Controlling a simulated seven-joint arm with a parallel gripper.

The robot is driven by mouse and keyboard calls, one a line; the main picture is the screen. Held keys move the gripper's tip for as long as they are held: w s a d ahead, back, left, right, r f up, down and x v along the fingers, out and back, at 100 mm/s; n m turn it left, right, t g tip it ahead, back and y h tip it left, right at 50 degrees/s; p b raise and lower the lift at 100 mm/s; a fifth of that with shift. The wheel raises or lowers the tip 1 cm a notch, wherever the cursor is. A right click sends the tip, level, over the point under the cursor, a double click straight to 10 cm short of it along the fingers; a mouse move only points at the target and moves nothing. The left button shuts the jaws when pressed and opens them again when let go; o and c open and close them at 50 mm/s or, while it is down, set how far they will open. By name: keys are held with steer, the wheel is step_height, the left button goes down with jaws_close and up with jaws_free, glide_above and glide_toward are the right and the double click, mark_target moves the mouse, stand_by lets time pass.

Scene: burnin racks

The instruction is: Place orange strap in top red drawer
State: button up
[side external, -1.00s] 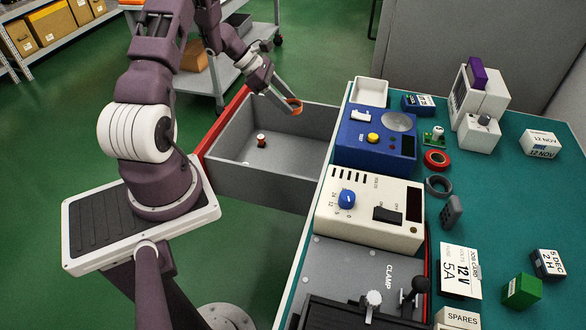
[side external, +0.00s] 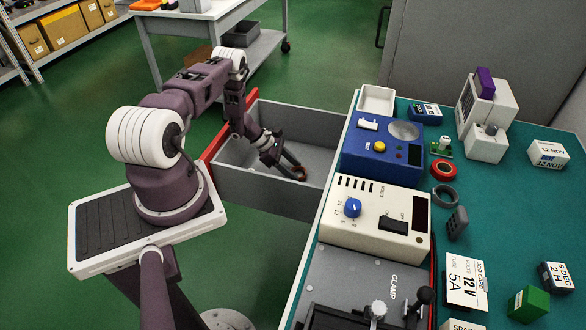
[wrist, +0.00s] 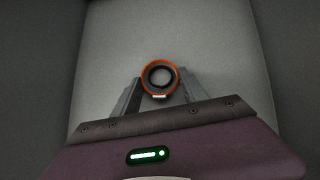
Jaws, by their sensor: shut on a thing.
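The orange strap (wrist: 146,83) is a coiled ring with a dark inner edge; it sits between my fingertips in the wrist view. In the side view the strap (side external: 301,176) looks small and dark orange. My gripper (side external: 294,169) is shut on it and points down inside the open drawer (side external: 262,192). The drawer is grey inside with a red front at its left. The grey drawer floor (wrist: 215,60) shows beneath the strap in the wrist view. I cannot tell whether the strap touches the floor.
The teal workbench (side external: 510,215) is to the right of the drawer. A blue instrument (side external: 350,160) and a cream power unit (side external: 340,238) stand along its near edge. A red ring (side external: 435,171) and a grey ring (side external: 437,201) lie on it. A cart (side external: 215,30) stands behind.

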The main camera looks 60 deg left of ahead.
steer(key=shift+f, duration=0.1)
steer(key=o, duration=1.3)
steer(key=shift+o, duration=0.2)
